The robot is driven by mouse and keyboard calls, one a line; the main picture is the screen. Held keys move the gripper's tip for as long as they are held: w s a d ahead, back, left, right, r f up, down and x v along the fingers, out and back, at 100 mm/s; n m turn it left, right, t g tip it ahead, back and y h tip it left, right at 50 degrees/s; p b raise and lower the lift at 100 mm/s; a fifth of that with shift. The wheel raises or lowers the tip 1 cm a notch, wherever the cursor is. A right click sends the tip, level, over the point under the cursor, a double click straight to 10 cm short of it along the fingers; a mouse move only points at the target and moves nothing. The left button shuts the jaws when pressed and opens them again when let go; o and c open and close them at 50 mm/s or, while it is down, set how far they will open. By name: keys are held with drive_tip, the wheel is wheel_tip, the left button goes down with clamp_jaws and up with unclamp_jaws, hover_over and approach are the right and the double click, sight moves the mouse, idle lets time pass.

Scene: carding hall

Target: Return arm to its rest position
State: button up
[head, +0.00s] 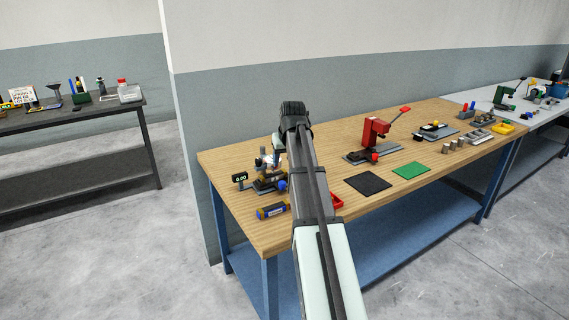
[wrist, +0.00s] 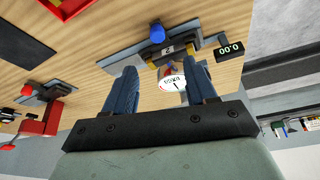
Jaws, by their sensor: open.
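My arm reaches out over the wooden workbench (head: 438,122) in the head view, and its wrist bends down near the bench's left part. The gripper is mostly hidden behind the arm there. In the wrist view my gripper (wrist: 163,74) is open, with its two blue-grey fingers spread apart and nothing seen held. A gauge stand with a round white dial (wrist: 171,82) and a blue knob (wrist: 157,33) shows beyond and between the fingers. Its small 0.00 display (wrist: 229,50) is to the right of the fingers.
Near the arm on the bench are a blue-and-yellow tube (head: 272,211), a black mat (head: 368,184), a green mat (head: 411,170) and a red press (head: 375,130). A dark table (head: 75,116) stands at far left, with bare floor between.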

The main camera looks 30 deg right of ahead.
idle(0.6)
drive_tip(key=w+a+f+n+t, duration=0.1)
drive_tip(key=w+a+f+n, duration=0.2)
drive_tip(key=a, duration=0.5)
drive_tip(key=w+a+f+n, duration=0.1)
drive_tip(key=w+a+f, duration=0.35)
drive_tip(key=a, duration=0.25)
drive_tip(key=a+f+n+y, duration=0.1)
drive_tip(key=a+f, duration=0.7)
drive_tip(key=s+a+f+g, duration=0.3)
drive_tip(key=s+f, duration=1)
drive_tip(key=f, duration=0.5)
drive_tip(key=s+a+f+g, duration=0.4)
drive_tip(key=s+f, duration=1)
drive_tip(key=f, duration=0.4)
drive_tip(key=s+f+m+g, duration=0.1)
drive_tip(key=s+f, duration=0.4)
drive_tip(key=s, duration=1)
drive_tip(key=s+f+m+g, duration=0.1)
drive_tip(key=s+f+g, duration=0.3)
drive_tip(key=s, duration=1.1)
drive_tip(key=shift+s+f, duration=0.2)
drive_tip(key=shift+f, duration=0.45)
